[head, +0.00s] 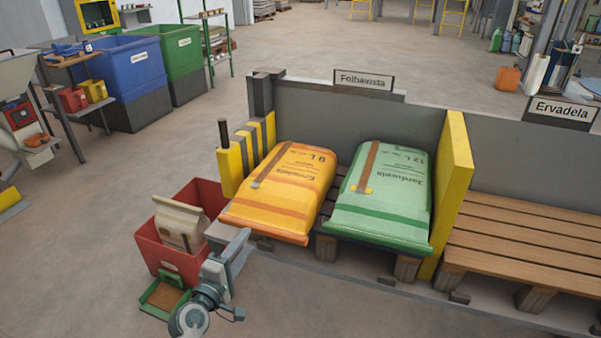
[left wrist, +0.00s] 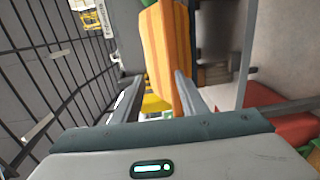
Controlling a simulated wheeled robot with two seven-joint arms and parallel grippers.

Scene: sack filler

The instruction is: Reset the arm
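My left gripper (head: 238,246) is low in the middle-left of the head view, just in front of the orange sack's near end. Its two fingers stand apart with nothing held between them in the left wrist view (left wrist: 157,98). The orange sack (head: 285,190) lies on a pallet under the Folhavista sign, and its striped side shows beyond the fingers in the left wrist view (left wrist: 163,50). A green sack (head: 380,200) lies to its right. My right gripper is in neither view.
A red bin (head: 155,250) with a paper bag (head: 180,225) stands left of my gripper, with a green tray (head: 165,297) in front. A yellow divider (head: 450,190) separates the sacks from an empty slatted pallet (head: 530,240). Open floor lies left.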

